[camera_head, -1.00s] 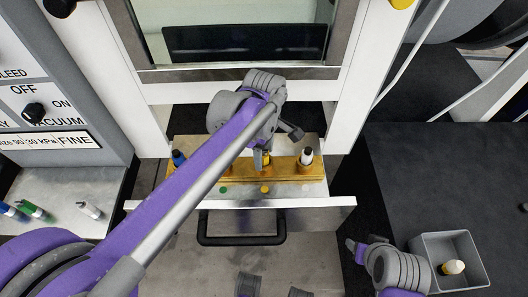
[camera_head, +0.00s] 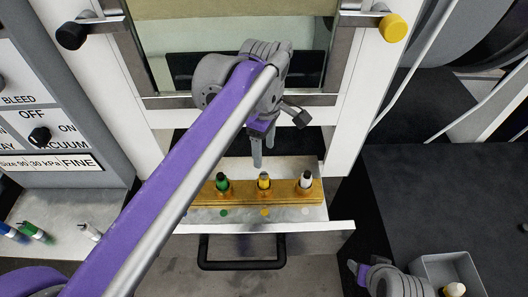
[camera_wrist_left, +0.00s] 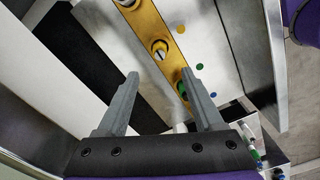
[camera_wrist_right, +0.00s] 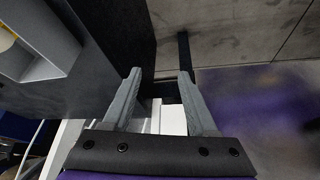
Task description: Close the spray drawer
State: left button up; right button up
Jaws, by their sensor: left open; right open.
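The spray drawer (camera_head: 335,241) stands pulled out below the cabinet window in the head view, its black bar handle (camera_head: 242,266) facing the front. In it, a brass rack (camera_head: 285,190) holds a green-topped bottle (camera_head: 222,181), a yellow one (camera_head: 264,180) and a white one (camera_head: 306,179) upright. My left arm hides the rack's left end. My left gripper (camera_head: 263,152) is open and empty, above the drawer's rear part, behind the yellow bottle. The left wrist view shows its fingers (camera_wrist_left: 160,75) apart above the rack. My right gripper (camera_head: 358,274) is open and empty, low, right of the drawer.
A grey bin (camera_head: 432,264) with a yellow-and-white item (camera_head: 454,289) sits at the lower right on a dark surface (camera_head: 430,200). A control panel (camera_head: 50,120) stands left, with small bottles (camera_head: 32,231) on the ledge below. Floor in front of the drawer looks clear.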

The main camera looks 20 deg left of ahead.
aim_at(285, 219)
jog(key=k, duration=1)
